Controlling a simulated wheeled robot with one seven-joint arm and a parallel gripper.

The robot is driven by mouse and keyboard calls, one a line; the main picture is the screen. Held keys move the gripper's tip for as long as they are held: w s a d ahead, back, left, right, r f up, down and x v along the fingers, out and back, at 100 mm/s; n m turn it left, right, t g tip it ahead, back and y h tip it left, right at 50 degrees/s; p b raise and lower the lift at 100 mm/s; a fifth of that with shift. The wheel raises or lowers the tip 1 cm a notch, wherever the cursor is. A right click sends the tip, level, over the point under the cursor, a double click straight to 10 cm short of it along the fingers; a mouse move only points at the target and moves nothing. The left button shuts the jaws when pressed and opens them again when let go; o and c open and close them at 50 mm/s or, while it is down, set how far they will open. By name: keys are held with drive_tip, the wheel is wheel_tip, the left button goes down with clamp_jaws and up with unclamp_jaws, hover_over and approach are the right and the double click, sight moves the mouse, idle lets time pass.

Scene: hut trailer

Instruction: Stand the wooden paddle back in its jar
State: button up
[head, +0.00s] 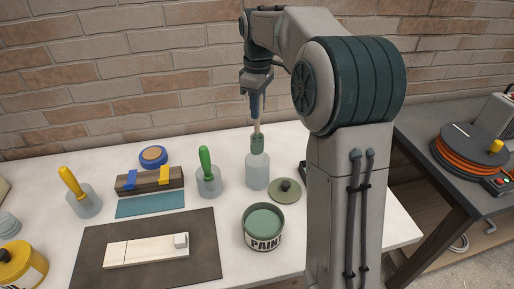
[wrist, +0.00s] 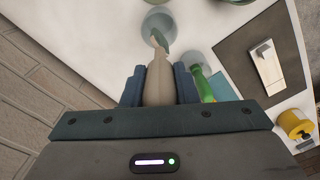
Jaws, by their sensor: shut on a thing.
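My gripper (head: 257,108) is above the table, fingers pointing down and shut on the wooden paddle. The paddle (head: 257,143) hangs roughly upright, with a pale handle and a teal-coated lower end. Its jar (head: 257,174) is a translucent cup directly below; the teal end is at the jar's mouth, and I cannot tell whether it is inside. In the wrist view the paddle's pale handle (wrist: 158,82) lies between the two blue fingers, its far end pointing toward the jar (wrist: 159,18). The gripped part of the handle is partly hidden.
A green-handled tool stands in a jar (head: 209,182) to the left, close by. An open paint can (head: 264,243) and its lid (head: 285,190) are near the jar. A yellow-handled tool in a jar (head: 85,201) and a dark mat (head: 205,265) are farther left. A brick wall rises behind.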

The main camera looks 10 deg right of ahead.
wheel_tip(320, 180, down, 12)
drive_tip(key=shift+f+p, duration=0.15)
drive_tip(key=shift+p, duration=0.35)
drive_tip(key=shift+f, duration=0.2)
drive_tip(key=o, duration=1)
drive_tip(key=shift+r, duration=0.1)
